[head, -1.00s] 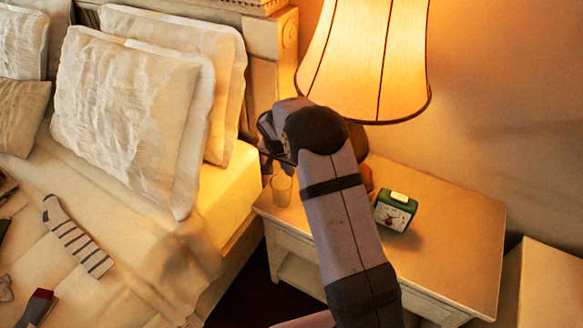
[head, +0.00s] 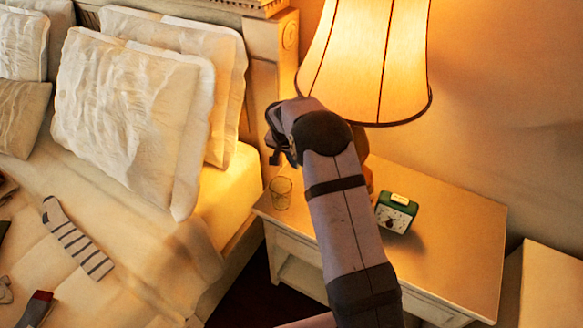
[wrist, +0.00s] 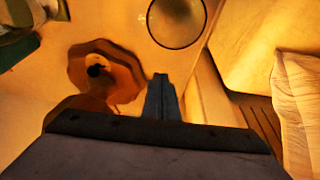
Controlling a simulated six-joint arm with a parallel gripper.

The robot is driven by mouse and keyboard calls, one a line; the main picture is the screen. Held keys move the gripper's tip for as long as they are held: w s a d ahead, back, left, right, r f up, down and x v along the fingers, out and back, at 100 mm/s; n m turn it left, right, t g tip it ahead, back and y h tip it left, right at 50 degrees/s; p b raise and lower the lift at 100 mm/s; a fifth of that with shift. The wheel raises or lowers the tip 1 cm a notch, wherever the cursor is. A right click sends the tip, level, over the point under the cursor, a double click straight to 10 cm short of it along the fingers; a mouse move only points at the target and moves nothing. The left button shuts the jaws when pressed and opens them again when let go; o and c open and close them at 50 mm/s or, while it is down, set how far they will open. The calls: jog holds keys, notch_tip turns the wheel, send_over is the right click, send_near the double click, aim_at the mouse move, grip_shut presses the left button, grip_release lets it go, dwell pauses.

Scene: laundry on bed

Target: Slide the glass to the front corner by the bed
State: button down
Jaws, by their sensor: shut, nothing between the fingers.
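The glass (head: 281,193) is a small clear tumbler standing upright at the front left corner of the wooden nightstand (head: 450,225), on the side by the bed. In the wrist view the glass (wrist: 177,22) shows as a round rim at the top centre, just beyond my fingertips. My gripper (head: 274,157) is above and slightly behind the glass, apart from it. In the wrist view my gripper's fingers (wrist: 163,80) are together and empty.
A lit lamp (head: 365,60) stands at the back; its scalloped base (wrist: 122,78) is left of my fingers in the wrist view. A green clock (head: 396,212) stands right of my arm. The bed with pillows (head: 120,110) adjoins at left. The nightstand's right part is clear.

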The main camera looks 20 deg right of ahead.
jog(key=b+v, duration=0.1)
jog(key=v, duration=0.8)
jog(key=shift+b, duration=0.35)
jog(key=shift+a+r, duration=0.15)
jog(key=s+a+n+g+y+p, duration=0.1)
jog(key=s+n, duration=0.3)
jog(key=s, duration=1.2)
jog(key=s+a+r+n+g+y+p, duration=0.1)
jog(key=s+n+p, duration=0.3)
jog(key=s, duration=1.3)
jog(key=shift+s+a+r+n+g+y, duration=0.3)
jog(key=shift+a+n+g, duration=0.1)
jog(key=shift+a, duration=0.3)
